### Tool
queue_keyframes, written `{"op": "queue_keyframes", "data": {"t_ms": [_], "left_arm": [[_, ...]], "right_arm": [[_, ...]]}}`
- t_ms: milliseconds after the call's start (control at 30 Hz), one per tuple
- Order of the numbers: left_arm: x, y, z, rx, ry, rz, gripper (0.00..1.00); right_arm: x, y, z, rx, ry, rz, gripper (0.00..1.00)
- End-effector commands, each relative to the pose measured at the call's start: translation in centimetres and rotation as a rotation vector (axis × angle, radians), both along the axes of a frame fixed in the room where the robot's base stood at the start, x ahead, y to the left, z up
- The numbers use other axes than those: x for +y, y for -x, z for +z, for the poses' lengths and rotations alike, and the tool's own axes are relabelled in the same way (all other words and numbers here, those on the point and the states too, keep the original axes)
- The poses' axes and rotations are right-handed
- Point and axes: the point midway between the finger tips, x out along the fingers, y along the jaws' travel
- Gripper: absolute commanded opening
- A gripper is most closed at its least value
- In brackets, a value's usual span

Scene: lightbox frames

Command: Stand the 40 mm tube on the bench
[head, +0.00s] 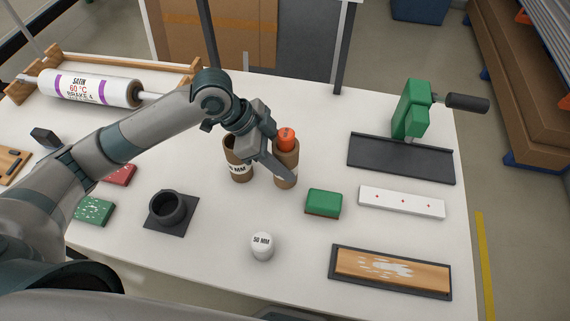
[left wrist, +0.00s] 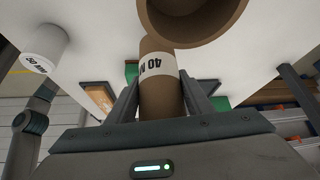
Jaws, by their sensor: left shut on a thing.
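My left gripper (head: 277,164) reaches in from the left and is shut on a brown cardboard tube (head: 287,178). In the left wrist view the tube (left wrist: 160,97) sits between the fingers (left wrist: 160,100), and its white band reads 40 MM. In the head view it looks upright, with an orange cap (head: 286,139) at its top. One finger crosses in front of it. I cannot tell whether its lower end touches the bench (head: 215,265).
A wider open brown tube (head: 238,172) with a partly hidden label stands close left of the held tube. A green block (head: 323,203) and a white 50 MM cap (head: 262,246) are nearby. A black ring holder (head: 168,208) stands left. Bench between them is clear.

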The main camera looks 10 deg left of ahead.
Motion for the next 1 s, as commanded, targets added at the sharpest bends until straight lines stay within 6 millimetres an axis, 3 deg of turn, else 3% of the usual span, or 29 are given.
{"op": "queue_keyframes", "data": {"t_ms": [233,667,700,733,1000], "left_arm": [[0.0,0.0,-2.6,0.001,-0.001,0.001,0.22],[0.0,0.0,-3.1,0.001,-0.001,0.001,0.22],[0.0,0.0,-3.1,0.001,-0.001,0.001,0.56],[0.0,0.0,-3.1,0.001,-0.001,0.001,0.63],[0.0,0.0,-3.1,0.001,-0.001,0.001,0.65]], "right_arm": [[0.0,0.0,1.0,0.0,0.0,0.0,0.47],[-0.2,0.0,0.9,0.001,0.002,0.001,0.47],[-0.2,0.0,0.9,0.001,0.002,0.001,0.47],[-0.3,0.0,0.9,0.0,0.003,0.001,0.47],[-0.4,0.0,0.9,0.0,0.004,0.001,0.47]]}}
